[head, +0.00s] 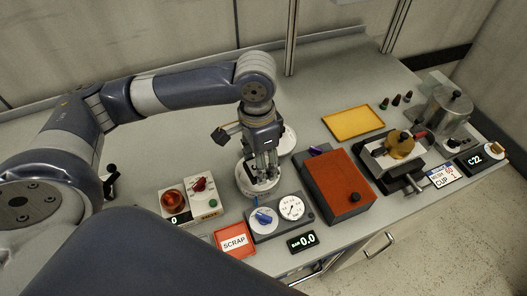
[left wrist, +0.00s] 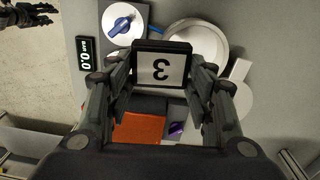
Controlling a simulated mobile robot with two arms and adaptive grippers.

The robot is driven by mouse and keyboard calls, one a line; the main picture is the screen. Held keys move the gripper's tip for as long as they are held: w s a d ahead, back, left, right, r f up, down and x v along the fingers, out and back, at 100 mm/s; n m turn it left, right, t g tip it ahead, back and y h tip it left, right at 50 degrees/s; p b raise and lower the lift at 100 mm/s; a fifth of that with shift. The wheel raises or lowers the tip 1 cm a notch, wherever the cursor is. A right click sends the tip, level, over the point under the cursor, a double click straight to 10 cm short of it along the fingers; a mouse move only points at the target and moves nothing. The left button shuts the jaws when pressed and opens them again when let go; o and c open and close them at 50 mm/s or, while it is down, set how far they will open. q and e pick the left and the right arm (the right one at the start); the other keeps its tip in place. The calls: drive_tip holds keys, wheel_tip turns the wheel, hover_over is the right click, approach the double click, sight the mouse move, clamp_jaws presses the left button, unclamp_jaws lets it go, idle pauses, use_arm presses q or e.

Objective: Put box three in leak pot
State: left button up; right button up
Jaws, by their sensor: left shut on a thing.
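In the left wrist view, box three (left wrist: 160,67) is a small dark box with a white face marked 3. My left gripper (head: 263,172) is shut on it, with a finger on each side. A round white pot (left wrist: 205,32), which looks like the leak pot, lies behind the box and to its right in that view. In the head view, my gripper is over this pot (head: 243,187) and hides much of it and the box. I cannot tell how high the box is above the rim. My right gripper (left wrist: 28,15) seems to show partly at the wrist view's top left corner.
A round white disc (head: 288,139) lies behind the pot. A blue-knob gauge unit (head: 277,216) stands in front, an orange-topped box (head: 338,183) to the right, and a red-lamp panel (head: 190,196) to the left. A yellow tray (head: 353,123) lies further back.

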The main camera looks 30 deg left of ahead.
use_arm(q)
drive_tip(key=m, duration=0.1)
drive_tip(key=w+m+p, duration=0.1)
drive_tip(key=m, duration=0.1)
drive_tip(key=f+m, duration=0.1)
drive_tip(key=m, duration=0.1)
drive_tip(key=shift+w+a+p, duration=0.3)
drive_tip(key=shift+w+p, duration=0.05)
use_arm(e)
wheel_tip(320, 180, up, 6)
drive_tip(key=p, duration=0.4)
use_arm(q)
drive_tip(key=w+f+m+b, duration=0.1)
drive_tip(key=f+m, duration=0.1)
drive_tip(key=m, duration=0.2)
drive_tip(key=a+f+m+b, duration=0.1)
drive_tip(key=f+m, duration=0.1)
drive_tip(key=m, duration=0.3)
drive_tip(key=w+a+f+m+b, duration=0.1)
drive_tip(key=f+m, duration=0.2)
drive_tip(key=m, duration=0.1)
drive_tip(key=shift+w+a+m, duration=0.1)
drive_tip(key=shift+w+m, duration=0.25)
drive_tip(key=shift+m, duration=0.05)
drive_tip(key=shift+f+b, duration=0.55)
drive_tip(key=shift+b, duration=0.25)
use_arm(e)
wheel_tip(320, 180, down, 4)
drive_tip(key=shift+s+d+f, duration=0.15)
drive_tip(key=shift+d, duration=0.3)
